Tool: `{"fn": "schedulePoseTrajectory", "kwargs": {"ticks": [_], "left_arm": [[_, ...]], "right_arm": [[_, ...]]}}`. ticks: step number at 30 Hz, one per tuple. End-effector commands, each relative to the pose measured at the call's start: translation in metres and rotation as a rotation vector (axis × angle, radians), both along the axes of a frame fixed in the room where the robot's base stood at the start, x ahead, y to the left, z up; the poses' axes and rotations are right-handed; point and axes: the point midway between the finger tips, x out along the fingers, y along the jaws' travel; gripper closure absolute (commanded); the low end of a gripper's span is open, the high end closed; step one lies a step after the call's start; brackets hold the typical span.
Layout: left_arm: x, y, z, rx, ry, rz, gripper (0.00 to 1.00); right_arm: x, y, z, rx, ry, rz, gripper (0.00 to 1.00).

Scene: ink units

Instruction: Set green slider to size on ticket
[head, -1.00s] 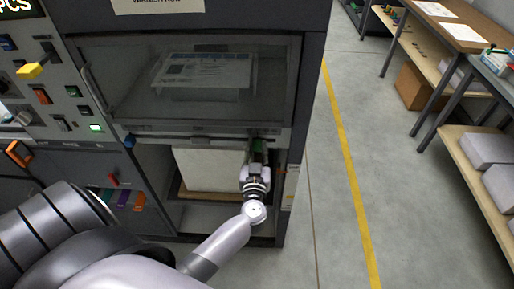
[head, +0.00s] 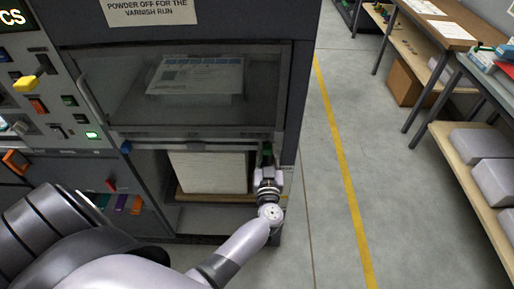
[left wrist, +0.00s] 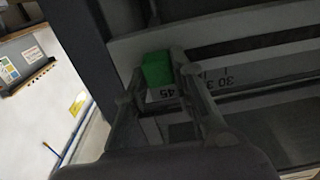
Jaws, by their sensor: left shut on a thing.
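The green slider (head: 266,150) sits at the right end of the rail under the machine's window. My left gripper (head: 267,160) is shut on it; its arm reaches in from below. In the left wrist view the green slider (left wrist: 157,69) is between the two fingers (left wrist: 160,75). A scale strip (left wrist: 215,80) beside it shows "45" near the slider and "30" farther right. A blue slider (head: 126,147) is at the rail's left end. I cannot tell which sheet is the ticket, and no size is readable. My right gripper is not in view.
A printed sheet (head: 195,75) lies behind the window. A white paper stack (head: 208,172) stands in the bay below. A control panel (head: 50,90) with a yellow lever (head: 27,83) is at left. Benches (head: 455,35) stand at right; the floor (head: 330,200) between is clear.

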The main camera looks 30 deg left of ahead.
Motion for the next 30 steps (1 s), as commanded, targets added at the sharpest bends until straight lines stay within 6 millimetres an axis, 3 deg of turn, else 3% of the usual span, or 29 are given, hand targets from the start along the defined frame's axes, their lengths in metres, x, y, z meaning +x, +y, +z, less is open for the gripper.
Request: {"fn": "schedulePoseTrajectory", "kwargs": {"ticks": [8, 9, 18, 30], "left_arm": [[0.0031, -0.0067, 0.0005, -0.001, -0.002, -0.015, 1.00], [0.0031, -0.0067, 0.0005, -0.001, -0.002, -0.015, 0.76], [0.0025, -0.0054, 0.0004, 0.000, -0.001, -0.012, 0.57], [-0.0063, -0.0094, -0.0014, -0.001, 0.002, -0.009, 0.57]], "right_arm": [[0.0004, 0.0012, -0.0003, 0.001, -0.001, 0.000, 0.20], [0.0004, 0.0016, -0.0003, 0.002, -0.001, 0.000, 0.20], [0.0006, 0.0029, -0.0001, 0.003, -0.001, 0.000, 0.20], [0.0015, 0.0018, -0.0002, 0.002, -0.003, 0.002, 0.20]]}}
